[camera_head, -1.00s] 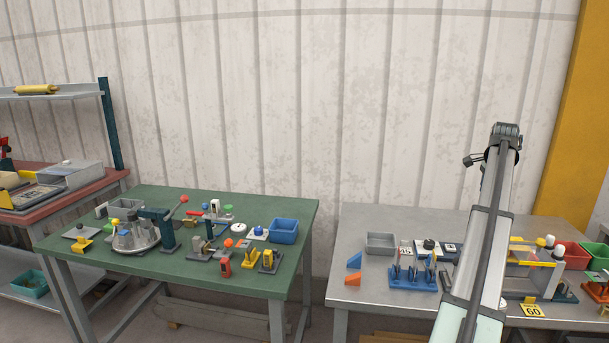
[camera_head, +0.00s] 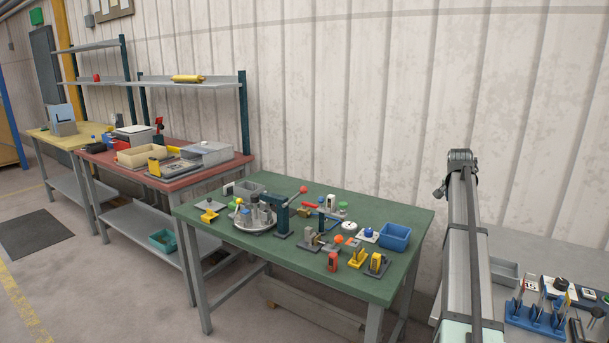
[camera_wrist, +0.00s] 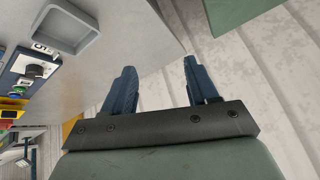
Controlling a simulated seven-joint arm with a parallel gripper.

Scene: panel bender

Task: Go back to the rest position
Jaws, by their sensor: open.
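My gripper (camera_wrist: 158,88) shows in the wrist view with its two dark blue fingers apart and nothing between them. Beyond the fingers are the edge of the grey table (camera_wrist: 140,55) and the pale corrugated wall. In the head view my arm rises in front of the grey table (camera_head: 530,245) at the right; the gripper's fingers cannot be made out there.
A green table (camera_head: 290,268) with several fixtures and a blue bin (camera_head: 395,237) stands left of my arm. A red bench (camera_head: 190,182) and a yellow bench (camera_head: 60,140) stand farther left. A grey tray (camera_wrist: 62,28) and a blue rack (camera_head: 535,318) are on the grey table.

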